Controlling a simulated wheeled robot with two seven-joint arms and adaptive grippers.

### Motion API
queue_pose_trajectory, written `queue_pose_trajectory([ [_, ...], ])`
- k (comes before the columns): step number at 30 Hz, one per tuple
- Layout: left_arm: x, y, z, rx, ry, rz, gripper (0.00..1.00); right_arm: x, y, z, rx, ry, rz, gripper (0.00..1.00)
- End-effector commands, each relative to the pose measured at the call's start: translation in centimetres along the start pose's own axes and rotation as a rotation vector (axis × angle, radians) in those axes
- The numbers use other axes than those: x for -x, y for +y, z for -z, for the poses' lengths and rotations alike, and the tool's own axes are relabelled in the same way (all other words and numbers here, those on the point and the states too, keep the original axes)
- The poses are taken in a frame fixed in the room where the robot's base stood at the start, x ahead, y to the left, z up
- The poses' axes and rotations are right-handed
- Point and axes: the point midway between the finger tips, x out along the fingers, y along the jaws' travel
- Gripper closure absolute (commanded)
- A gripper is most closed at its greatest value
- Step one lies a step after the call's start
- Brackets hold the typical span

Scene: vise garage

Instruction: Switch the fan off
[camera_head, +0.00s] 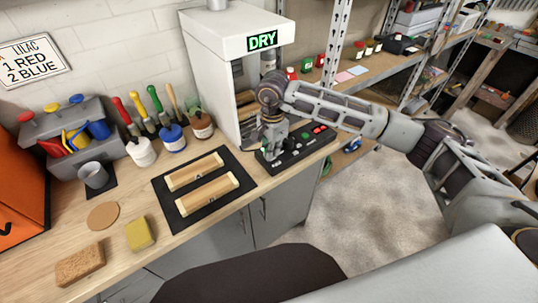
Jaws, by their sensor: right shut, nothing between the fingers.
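A black control panel (311,148) lies on the bench's right end, with small red and green lit spots on its top. My right gripper (268,153) points down over the panel's left part, shut and empty. It hides that part of the panel, and I cannot tell whether its fingertips touch a switch. A white booth (213,44) with a lit green DRY sign (262,40) stands behind the panel. I cannot make out a fan in it; my right wrist covers part of its opening. My left gripper is out of view.
Two wooden blocks (207,202) lie on a black mat (170,208) left of the panel. Paint jars (173,137), brushes, a metal cup (94,175), a yellow sponge (140,233) and a brown sponge (80,266) stand farther left. A metal shelf post (333,45) rises behind my right arm.

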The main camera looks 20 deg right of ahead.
Motion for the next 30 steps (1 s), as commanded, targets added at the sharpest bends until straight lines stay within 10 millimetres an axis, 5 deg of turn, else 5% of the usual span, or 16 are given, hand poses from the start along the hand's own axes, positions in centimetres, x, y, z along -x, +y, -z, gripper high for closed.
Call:
queue_pose_trajectory([
  [30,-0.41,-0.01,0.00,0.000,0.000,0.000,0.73,-0.23,-0.01,0.01,0.000,0.000,0.000,1.00],
])
